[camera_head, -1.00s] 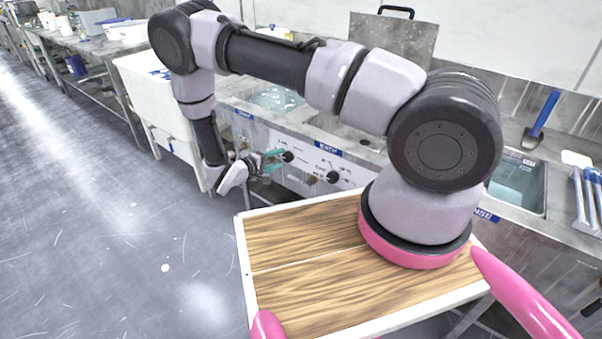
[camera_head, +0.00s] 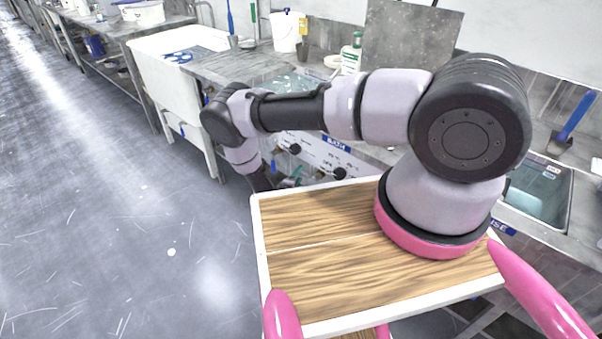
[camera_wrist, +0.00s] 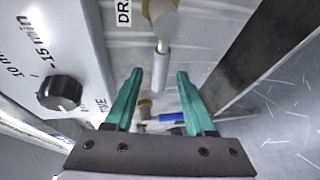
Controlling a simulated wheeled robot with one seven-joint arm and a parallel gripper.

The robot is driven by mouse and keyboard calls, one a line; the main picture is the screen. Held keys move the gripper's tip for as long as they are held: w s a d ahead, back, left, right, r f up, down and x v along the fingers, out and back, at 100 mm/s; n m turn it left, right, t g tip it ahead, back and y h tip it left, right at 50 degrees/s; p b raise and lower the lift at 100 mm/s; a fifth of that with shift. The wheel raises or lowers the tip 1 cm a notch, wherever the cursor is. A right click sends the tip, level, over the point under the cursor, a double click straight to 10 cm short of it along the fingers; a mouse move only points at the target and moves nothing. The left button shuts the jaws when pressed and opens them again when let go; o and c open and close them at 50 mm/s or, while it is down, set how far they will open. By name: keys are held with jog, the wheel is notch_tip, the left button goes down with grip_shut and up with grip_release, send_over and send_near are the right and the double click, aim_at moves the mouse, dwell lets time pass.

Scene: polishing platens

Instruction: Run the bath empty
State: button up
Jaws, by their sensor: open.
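The blue BATH label (camera_head: 335,143) is on the counter's front edge, above a white control panel with dark knobs (camera_head: 339,173). In the wrist view, a pipe fitting (camera_wrist: 163,18) with a white handle (camera_wrist: 161,66) hangs beside a partly cut-off label beginning "DRA" (camera_wrist: 123,12). My gripper (camera_wrist: 160,76) is open and empty, its teal fingers on either side of the handle's line. The handle's lower end appears just beyond the fingertips; contact cannot be told. My gripper is low by the panel in the head view (camera_head: 292,178).
A timer knob (camera_wrist: 60,93) on the white panel is close to the left of my fingers. A blue-ended part (camera_wrist: 173,118) shows beyond them. A grey upright edge (camera_wrist: 262,52) is to the right.

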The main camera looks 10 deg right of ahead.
jog(key=shift+x, duration=1.5)
grip_shut()
dwell(0.4)
